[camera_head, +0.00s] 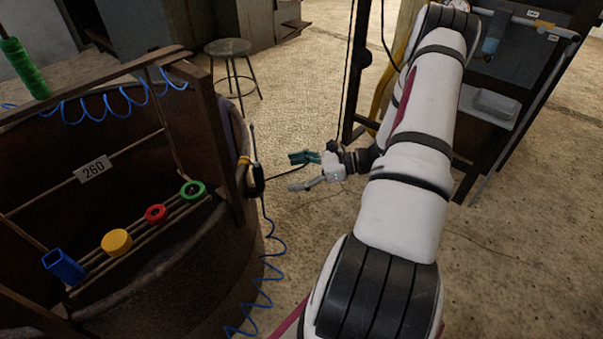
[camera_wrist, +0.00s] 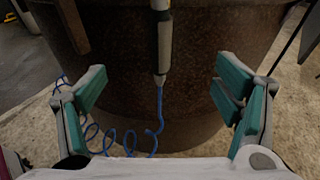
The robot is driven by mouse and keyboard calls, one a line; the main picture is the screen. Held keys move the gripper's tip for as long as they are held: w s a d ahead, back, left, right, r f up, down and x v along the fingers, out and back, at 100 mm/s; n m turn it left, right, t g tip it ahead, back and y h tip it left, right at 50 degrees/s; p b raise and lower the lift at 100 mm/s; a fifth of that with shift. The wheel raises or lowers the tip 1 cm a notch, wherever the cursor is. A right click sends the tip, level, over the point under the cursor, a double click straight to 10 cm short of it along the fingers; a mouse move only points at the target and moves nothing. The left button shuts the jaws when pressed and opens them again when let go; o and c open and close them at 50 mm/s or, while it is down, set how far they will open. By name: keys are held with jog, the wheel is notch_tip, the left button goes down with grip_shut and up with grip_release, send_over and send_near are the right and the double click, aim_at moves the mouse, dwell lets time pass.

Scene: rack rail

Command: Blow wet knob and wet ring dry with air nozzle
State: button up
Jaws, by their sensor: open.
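My gripper (camera_head: 300,172) is open and empty, its fingers pointing left toward the side of the round brown tub. The air nozzle (camera_head: 257,180) hangs upright on the tub's right side, apart from the fingers. In the wrist view the nozzle (camera_wrist: 164,45) is a grey and dark handle with a blue hose below, centred in the gap between the fingers (camera_wrist: 162,92). On the rack rails inside the tub lie a blue square tube (camera_head: 64,266), a yellow round piece (camera_head: 117,242), a red ring (camera_head: 155,214) and a green ring (camera_head: 193,190). I cannot tell which are wet.
The tub (camera_head: 215,275) has a wooden frame with a "260" tag (camera_head: 93,169). A blue coiled hose (camera_head: 272,265) hangs beside it. A stool (camera_head: 230,70) stands behind, and a dark shelf stand (camera_head: 490,110) with a tray is at right. Floor around my gripper is clear.

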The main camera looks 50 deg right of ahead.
aim_at(260, 177)
jog(key=b+x, duration=0.2)
jog(key=x, duration=0.8)
jog(key=shift+w+a, duration=0.1)
grip_shut()
dwell(0.4)
jog(key=shift+r, duration=0.2)
